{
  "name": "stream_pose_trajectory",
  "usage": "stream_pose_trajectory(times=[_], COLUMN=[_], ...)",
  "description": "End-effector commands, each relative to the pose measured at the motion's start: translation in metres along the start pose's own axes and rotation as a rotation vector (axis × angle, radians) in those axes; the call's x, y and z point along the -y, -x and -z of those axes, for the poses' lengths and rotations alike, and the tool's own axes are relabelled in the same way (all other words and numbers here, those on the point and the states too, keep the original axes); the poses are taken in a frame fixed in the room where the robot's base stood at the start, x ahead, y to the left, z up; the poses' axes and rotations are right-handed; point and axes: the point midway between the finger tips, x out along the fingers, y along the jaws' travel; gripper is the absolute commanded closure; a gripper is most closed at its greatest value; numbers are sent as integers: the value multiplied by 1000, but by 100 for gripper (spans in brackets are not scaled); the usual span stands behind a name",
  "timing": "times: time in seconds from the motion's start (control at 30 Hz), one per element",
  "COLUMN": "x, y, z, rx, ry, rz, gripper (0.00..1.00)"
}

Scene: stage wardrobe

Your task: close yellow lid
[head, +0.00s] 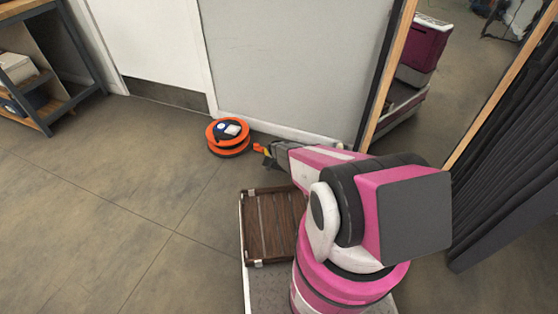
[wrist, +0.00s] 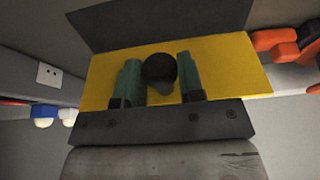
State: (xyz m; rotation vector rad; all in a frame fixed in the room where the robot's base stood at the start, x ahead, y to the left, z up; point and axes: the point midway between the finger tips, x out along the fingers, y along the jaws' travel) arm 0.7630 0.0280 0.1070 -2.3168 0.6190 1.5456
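In the wrist view, a flat yellow lid (wrist: 233,70) fills the middle of the picture beyond my gripper. A round black knob (wrist: 159,67) stands out against it. My gripper (wrist: 160,62) has its two green fingers apart, one on each side of the knob, and the knob about fills the gap. I cannot tell whether the fingers press on it. In the head view, my gripper (head: 264,151) is at the end of my outstretched arm, low near the grey wall. A small orange-yellow patch (head: 258,147) shows at its tip; the rest is hidden.
An orange reel-like object (head: 228,137) lies on the floor left of my gripper. Dark panelling (wrist: 160,22) rises behind the lid in the wrist view. A wall socket (wrist: 48,75) shows at left. A wood-framed mirror (head: 430,100) stands at right.

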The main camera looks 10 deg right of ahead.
Motion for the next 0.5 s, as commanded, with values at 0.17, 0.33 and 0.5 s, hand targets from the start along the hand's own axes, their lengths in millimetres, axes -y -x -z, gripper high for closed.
stream_pose_trajectory(times=[0.17, 0.33, 0.5], x=[0, 1, 0], y=[0, 1, 1], z=[2, 7, 18], rx=[8, 52, 146], ry=[-1, -3, -4], rz=[1, 1, 0], gripper=[100, 100, 100])
